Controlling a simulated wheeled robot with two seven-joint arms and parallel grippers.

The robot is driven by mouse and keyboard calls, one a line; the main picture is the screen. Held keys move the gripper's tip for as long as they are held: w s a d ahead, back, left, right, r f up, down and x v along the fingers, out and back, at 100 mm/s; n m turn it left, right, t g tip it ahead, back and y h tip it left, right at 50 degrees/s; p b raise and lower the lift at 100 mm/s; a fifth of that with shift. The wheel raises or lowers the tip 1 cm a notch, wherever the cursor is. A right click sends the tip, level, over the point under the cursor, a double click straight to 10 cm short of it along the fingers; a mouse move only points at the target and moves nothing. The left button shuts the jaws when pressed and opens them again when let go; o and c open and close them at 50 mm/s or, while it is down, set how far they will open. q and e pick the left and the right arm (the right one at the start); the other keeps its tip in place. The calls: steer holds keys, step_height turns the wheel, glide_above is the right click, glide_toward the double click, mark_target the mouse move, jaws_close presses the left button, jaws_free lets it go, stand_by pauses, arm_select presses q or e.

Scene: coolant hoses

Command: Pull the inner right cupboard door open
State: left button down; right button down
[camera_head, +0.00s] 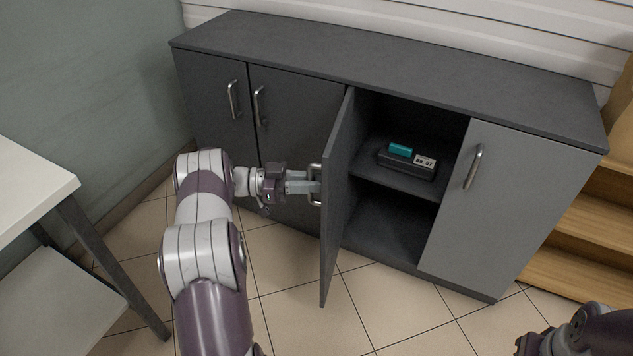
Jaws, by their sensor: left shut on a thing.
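The grey cupboard (390,58) stands against the far wall with several doors. The inner right door (338,200) is swung well open, hinged on its left side, and juts out toward me. My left gripper (312,187) is at this door's outer face and is shut on its metal handle (316,172). The handle is partly hidden by the fingers. My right gripper (536,345) shows only in part at the bottom right corner, away from the cupboard; its fingers cannot be made out.
The open compartment shows a shelf (400,182) with a dark box (407,165) labelled "No. 57" and a teal item on it. The outer right door (500,200) is closed, as are the two left doors. A white table (30,190) stands at left; wooden steps (590,215) at right.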

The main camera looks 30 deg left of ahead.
arm_select(q)
steer(key=shift+a, duration=1.15)
arm_select(e)
steer(key=shift+s+a, duration=0.15)
steer(key=shift+a, duration=0.35)
arm_select(q)
steer(key=shift+r, duration=0.1)
steer(key=c, duration=1.2)
jaws_free()
